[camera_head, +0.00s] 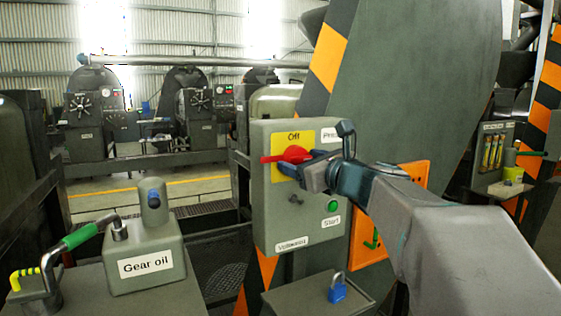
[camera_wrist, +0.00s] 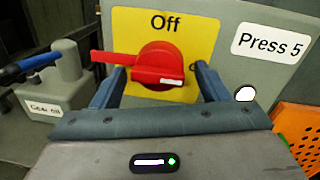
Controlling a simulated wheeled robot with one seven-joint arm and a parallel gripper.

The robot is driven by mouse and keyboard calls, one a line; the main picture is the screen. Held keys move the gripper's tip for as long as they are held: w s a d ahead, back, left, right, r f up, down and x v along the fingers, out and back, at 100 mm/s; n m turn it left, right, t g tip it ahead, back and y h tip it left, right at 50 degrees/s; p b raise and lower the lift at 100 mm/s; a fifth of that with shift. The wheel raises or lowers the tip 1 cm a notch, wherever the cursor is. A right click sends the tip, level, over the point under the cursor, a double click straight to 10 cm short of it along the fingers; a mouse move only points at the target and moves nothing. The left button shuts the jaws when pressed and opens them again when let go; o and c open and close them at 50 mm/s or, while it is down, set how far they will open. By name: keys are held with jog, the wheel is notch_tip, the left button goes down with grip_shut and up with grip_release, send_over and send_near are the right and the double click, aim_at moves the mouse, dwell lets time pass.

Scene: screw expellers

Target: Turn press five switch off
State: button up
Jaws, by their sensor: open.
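The red rotary switch (camera_head: 292,154) sits on a yellow plate marked "Off" at its top, on the grey-green control box (camera_head: 268,222). In the wrist view the red switch (camera_wrist: 160,62) has its handle lying nearly level, with its long end to the left, not up at "Off". A "Press 5" label (camera_wrist: 270,44) is right of the plate. My gripper (camera_head: 304,167) is at the switch from the right in the head view. In the wrist view my gripper (camera_wrist: 160,78) is open, with one finger on each side of the knob. Whether the fingers touch it is unclear.
A "Gear oil" box (camera_head: 145,268) with a green-handled lever (camera_head: 80,236) stands at lower left. A green start button (camera_head: 333,206) is low on the control box. A blue padlock (camera_head: 337,290) is below, and an orange panel (camera_head: 368,238) is to the right.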

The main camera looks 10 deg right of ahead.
jog(key=shift+c, duration=0.3)
jog(key=c, duration=0.9)
jog(key=shift+o, duration=0.2)
jog(key=shift+n+b, duration=0.4)
jog(key=n+b, duration=0.2)
jog(key=shift+f+n+b, duration=0.1)
jog(key=shift+n+b, duration=0.25)
jog(key=shift+n, duration=0.05)
jog(key=n+b, duration=0.4)
jog(key=n, duration=0.1)
jog(key=shift+r+h, duration=0.2)
jog(key=shift+h, duration=0.2)
jog(key=n+b, duration=0.2)
jog(key=n, duration=0.1)
jog(key=n+b, duration=0.1)
jog(key=n, duration=0.1)
jog(key=shift+r+n+h+b, duration=0.2)
jog(key=shift+n+h+b, duration=0.1)
jog(key=shift+n+b, duration=0.1)
jog(key=shift+r+n+b, duration=0.2)
jog(key=shift+n+b, duration=0.45)
jog(key=shift+n, duration=0.55)
jog(key=shift+s+r, duration=0.1)
